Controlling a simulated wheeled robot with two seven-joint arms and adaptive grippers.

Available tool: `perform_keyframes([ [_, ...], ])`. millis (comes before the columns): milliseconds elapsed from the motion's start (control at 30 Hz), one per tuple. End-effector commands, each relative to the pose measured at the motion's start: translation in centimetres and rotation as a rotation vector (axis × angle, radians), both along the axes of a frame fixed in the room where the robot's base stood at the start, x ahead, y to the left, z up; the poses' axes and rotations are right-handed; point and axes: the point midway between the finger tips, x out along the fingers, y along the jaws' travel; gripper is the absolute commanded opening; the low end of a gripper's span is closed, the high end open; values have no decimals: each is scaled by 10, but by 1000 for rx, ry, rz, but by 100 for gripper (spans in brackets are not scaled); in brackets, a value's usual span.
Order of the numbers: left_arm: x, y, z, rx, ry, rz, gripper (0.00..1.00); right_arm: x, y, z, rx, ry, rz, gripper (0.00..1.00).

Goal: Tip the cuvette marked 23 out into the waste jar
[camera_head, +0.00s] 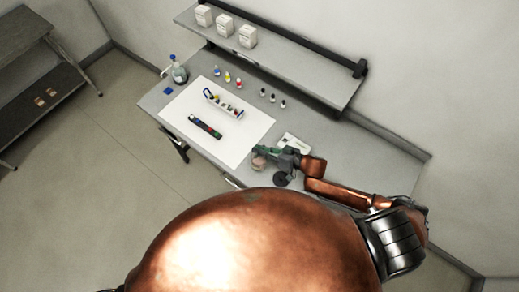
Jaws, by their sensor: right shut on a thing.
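My right gripper (262,152) is at the front right of the bench, beside the white mat. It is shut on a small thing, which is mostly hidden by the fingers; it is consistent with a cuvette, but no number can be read. A small round jar (259,163), apparently the waste jar, shows right at the fingertips; I cannot tell whether they touch it. A white rack (222,104) with several small dark and coloured items stands on the mat. My left gripper is not in view.
The white mat (183,123) also bears a dark strip with coloured patches (205,127). A flask (180,74), small coloured bottles (228,77) and dark-capped vials (272,98) stand behind. A white device (295,142) is beside my right arm. The bench's right end is clear.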

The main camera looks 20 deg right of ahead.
Motion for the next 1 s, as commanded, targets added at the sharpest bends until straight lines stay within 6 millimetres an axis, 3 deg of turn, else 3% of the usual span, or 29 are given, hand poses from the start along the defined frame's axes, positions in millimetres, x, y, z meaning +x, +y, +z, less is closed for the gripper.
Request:
perform_keyframes([
  [600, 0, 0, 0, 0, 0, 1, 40, 0, 0, 46, 1, 1, 1, 0],
  [1000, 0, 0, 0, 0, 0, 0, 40, 0, 0, 50, 2, 2, 0, 0],
])
